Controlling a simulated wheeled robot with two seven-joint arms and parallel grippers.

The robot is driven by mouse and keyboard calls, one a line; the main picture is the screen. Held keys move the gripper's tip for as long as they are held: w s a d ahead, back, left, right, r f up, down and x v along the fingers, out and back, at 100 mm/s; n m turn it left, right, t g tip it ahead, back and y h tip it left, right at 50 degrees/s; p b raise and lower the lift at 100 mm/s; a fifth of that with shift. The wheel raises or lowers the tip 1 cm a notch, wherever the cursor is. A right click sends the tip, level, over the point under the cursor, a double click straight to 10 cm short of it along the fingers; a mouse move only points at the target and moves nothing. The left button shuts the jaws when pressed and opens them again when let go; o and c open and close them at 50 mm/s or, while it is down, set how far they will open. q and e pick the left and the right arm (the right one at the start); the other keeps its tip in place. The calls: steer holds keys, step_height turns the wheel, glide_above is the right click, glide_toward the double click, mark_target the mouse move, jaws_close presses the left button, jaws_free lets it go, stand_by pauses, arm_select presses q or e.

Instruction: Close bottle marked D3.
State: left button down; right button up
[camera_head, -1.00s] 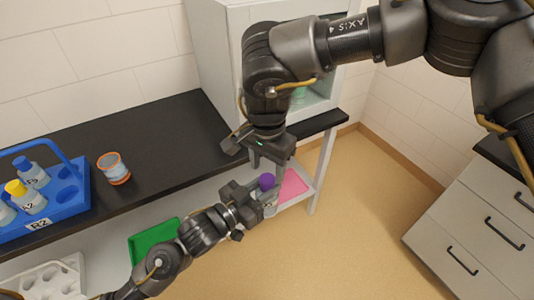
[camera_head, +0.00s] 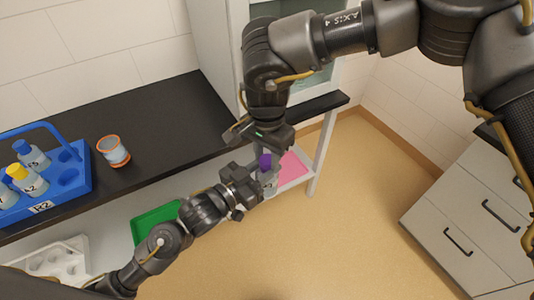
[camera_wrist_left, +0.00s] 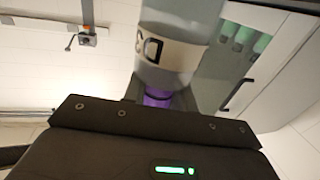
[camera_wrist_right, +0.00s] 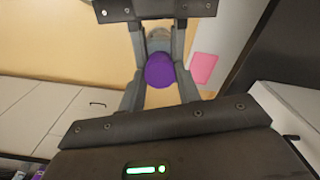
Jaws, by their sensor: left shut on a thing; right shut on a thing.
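A clear bottle (camera_head: 269,187) with a label and a purple cap (camera_head: 265,160) is held over the floor, in front of the counter. My left gripper (camera_head: 252,184) is shut on the bottle. In the left wrist view the bottle (camera_wrist_left: 175,50) shows a label that reads D3 upside down, with purple (camera_wrist_left: 157,99) at its neck. My right gripper (camera_head: 267,153) points down from above and is shut on the purple cap, which lies between its fingers in the right wrist view (camera_wrist_right: 160,70). The cap is at the bottle's mouth; I cannot tell whether it is seated.
A blue rack (camera_head: 76,196) labelled R2 holds bottles on the black counter (camera_head: 165,115), beside an orange-rimmed cup (camera_head: 114,151). Below are a green tray (camera_head: 152,222), a pink mat (camera_head: 293,167) and a white rack (camera_head: 60,262). Drawers (camera_head: 470,220) stand right.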

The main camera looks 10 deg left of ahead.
steer(key=m, duration=0.6)
steer(key=shift+m, duration=0.4)
steer(key=o, duration=1)
steer(key=shift+o, duration=0.2)
steer(key=shift+r, duration=0.1)
steer(key=shift+r, duration=2.2)
